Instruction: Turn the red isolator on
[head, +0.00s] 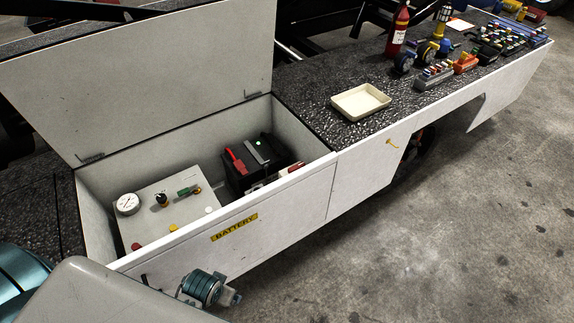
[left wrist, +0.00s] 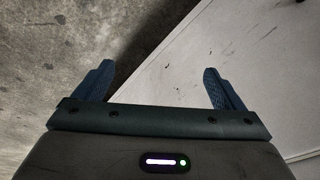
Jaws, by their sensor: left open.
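An open white battery box (head: 255,250) in the head view holds a light panel (head: 185,229) and a black battery (head: 262,165). A red part (head: 237,161) stands up on the battery. The panel also carries a small red round part (head: 137,246) near its front edge. I cannot tell for sure which red part is the isolator. My left gripper (left wrist: 155,70) is open and empty in the left wrist view, its blue fingers apart in front of the white side panel and the floor. It is away from both red parts. My right gripper is in neither view.
The hinged lid (head: 150,75) stands raised behind the box. The panel has a round gauge (head: 128,204), a black knob (head: 162,199) and a green part (head: 187,190). A cream tray (head: 360,102) and a red extinguisher (head: 398,30) stand on the dark deck. Concrete floor lies clear at right.

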